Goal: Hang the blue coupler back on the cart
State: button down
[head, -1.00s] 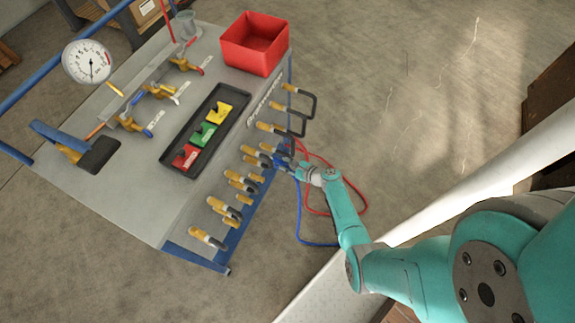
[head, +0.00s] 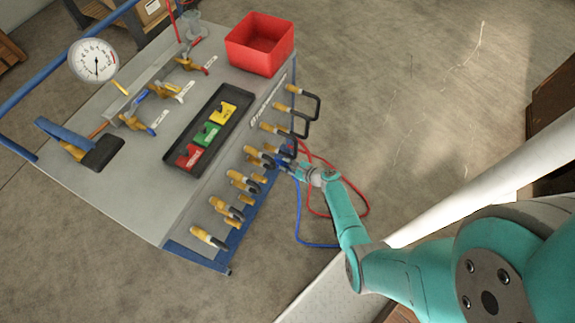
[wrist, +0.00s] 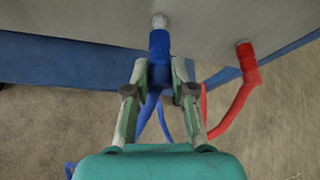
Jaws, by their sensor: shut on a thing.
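The blue coupler (wrist: 159,44) is held upright in the wrist view between the fingers of my gripper (wrist: 159,72). Its upper end meets a pale metal stub (wrist: 159,21) at the cart's side; I cannot tell whether it is fully seated. A blue hose (wrist: 148,108) hangs below it. In the head view my gripper (head: 291,167) is at the right side of the cart (head: 130,190), and the coupler is mostly hidden there. A red coupler (wrist: 247,60) hangs on the cart to the right, apart from my gripper.
Several brass fittings with dark ends (head: 225,208) stick out along the cart's side near my gripper. A black tray (head: 226,104) with coloured blocks and a red bin (head: 259,45) sit on top. The red hose (head: 349,184) loops close to my arm. The floor beyond is clear.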

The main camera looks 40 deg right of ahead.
jog(key=shift+w+a, duration=0.35)
jog(key=shift+w, duration=0.55)
dwell(0.7)
jog(key=c, duration=0.5)
grip_release()
jog(key=v, duration=0.7)
dwell(0.7)
dwell(0.5)
